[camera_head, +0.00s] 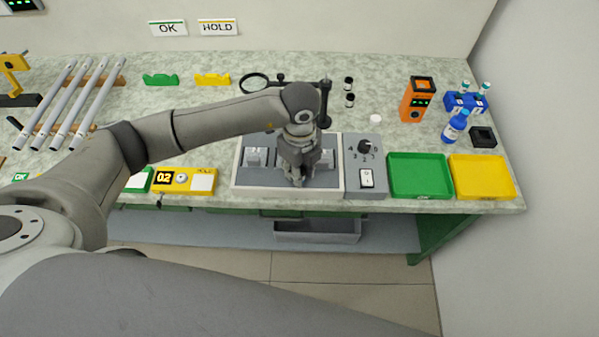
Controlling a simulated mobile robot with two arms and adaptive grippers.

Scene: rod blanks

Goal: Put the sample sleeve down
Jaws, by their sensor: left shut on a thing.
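My left gripper (296,178) points down over the grey bed of a bench machine (241,183), between two light grey blocks, the left one (257,156) and the right one (327,158). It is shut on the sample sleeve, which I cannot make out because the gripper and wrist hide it. I cannot tell whether the sleeve touches the bed. My right gripper is not in view.
A control box (365,165) with a knob and switch adjoins the machine. Green (420,193) and yellow (484,193) trays sit to its right. An orange device (417,100) and a blue bottle (456,126) stand behind. Long rods (70,100) lie on a rack at left.

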